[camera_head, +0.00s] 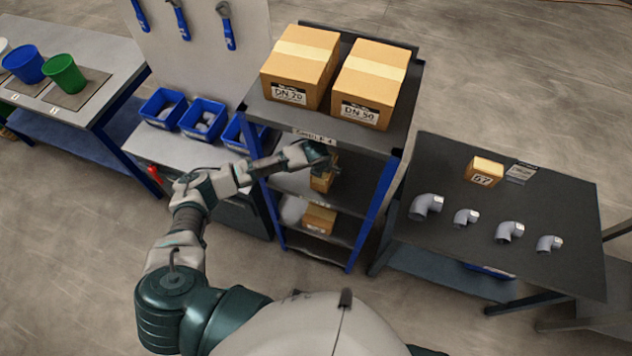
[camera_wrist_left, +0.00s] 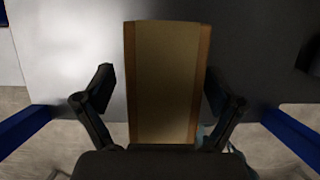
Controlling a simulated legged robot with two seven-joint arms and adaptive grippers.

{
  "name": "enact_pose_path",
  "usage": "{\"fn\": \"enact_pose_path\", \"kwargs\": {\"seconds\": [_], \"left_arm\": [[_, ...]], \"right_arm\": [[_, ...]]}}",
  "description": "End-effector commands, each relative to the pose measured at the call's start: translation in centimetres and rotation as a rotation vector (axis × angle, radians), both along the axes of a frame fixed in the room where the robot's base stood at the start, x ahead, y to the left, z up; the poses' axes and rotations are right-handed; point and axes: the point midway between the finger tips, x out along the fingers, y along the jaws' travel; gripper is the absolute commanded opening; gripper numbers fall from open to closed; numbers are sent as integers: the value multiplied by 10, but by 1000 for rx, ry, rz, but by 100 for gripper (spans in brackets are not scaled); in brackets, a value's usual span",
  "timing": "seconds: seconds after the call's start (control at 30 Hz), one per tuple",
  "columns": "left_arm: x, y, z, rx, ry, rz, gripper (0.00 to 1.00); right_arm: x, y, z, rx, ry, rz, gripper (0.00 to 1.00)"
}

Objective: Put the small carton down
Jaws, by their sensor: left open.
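The small carton (camera_head: 321,182) is a brown box on the middle shelf level of the rack, partly hidden by my left gripper (camera_head: 327,160). In the left wrist view, the small carton (camera_wrist_left: 167,75) lies between the two dark fingers of my left gripper (camera_wrist_left: 160,92). The fingers are open, with a gap visible on each side of the carton. The carton looks to be on the grey shelf, but its underside is hidden. My right gripper is not in view.
The rack (camera_head: 352,134) has two large cartons on top, DN 20 (camera_head: 300,66) and DN 50 (camera_head: 369,82). Another carton (camera_head: 320,219) is on the shelf below. The right table (camera_head: 450,162) holds a carton marked 57 (camera_head: 484,171) and several grey pipe elbows. Blue rack posts flank the arm.

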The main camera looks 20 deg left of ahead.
Motion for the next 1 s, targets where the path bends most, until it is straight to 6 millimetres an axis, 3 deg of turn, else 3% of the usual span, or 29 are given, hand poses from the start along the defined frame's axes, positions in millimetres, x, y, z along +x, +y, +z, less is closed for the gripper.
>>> {"fn": "enact_pose_path", "kwargs": {"seconds": [0.07,0.3,0.5,0.7,1.0], "left_arm": [[-4,1,15,0,-6,0,93],[-67,4,14,1,0,-3,93],[-106,6,14,0,0,-1,93],[-124,7,14,0,0,0,93],[-125,7,14,1,0,1,93]], "right_arm": [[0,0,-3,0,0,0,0],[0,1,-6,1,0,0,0],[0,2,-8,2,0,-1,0],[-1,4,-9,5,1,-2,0],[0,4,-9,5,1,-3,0]]}}
